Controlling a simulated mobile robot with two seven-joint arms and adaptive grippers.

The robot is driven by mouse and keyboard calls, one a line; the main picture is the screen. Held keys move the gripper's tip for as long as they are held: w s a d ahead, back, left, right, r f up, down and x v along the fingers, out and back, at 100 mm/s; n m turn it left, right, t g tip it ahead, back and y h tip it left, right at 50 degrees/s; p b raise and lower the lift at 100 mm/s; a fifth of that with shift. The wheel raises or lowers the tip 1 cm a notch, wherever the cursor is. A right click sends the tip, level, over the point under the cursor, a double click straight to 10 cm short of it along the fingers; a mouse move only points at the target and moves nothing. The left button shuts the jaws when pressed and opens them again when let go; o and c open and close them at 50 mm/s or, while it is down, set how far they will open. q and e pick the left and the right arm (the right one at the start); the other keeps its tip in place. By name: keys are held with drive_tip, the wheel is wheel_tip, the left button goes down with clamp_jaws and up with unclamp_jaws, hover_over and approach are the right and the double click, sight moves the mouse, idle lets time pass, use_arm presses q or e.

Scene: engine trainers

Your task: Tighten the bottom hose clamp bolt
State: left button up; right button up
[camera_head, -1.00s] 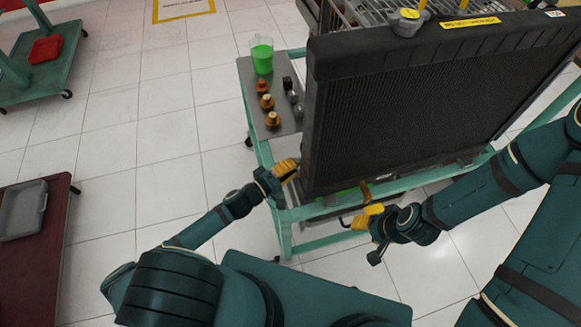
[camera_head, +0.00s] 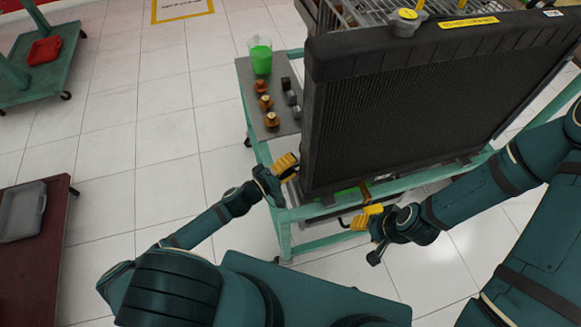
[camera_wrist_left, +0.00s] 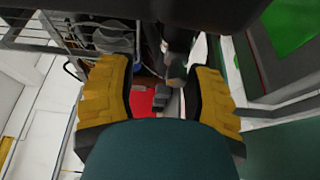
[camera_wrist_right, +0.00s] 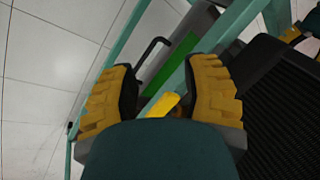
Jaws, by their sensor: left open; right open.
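The hose clamp bolt cannot be made out for certain in any view. The black radiator (camera_head: 400,105) stands on a teal frame. My left gripper (camera_head: 290,168) is open at the radiator's lower left corner. Between its fingers in the left wrist view (camera_wrist_left: 165,88) are a dark hose-like part (camera_wrist_left: 153,50), small grey fittings (camera_wrist_left: 162,100) and a red patch, all behind the fingertips and too small to tell apart. My right gripper (camera_head: 368,214) is open below the radiator's front edge. A yellow piece (camera_wrist_right: 165,103) shows between its fingers in the right wrist view, with no visible grip on it.
A teal frame rail (camera_head: 330,207) runs under the radiator, close to both grippers. A grey side shelf (camera_head: 253,105) holds a green-filled cup (camera_head: 261,56) and several orange-brown and dark fittings. A dark red table (camera_head: 50,265) stands at left. The floor between is clear.

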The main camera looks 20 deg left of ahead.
use_arm(q)
wheel_tip(320, 180, up, 8)
drive_tip(key=shift+r, duration=0.25)
drive_tip(key=shift+s+d+f, duration=0.1)
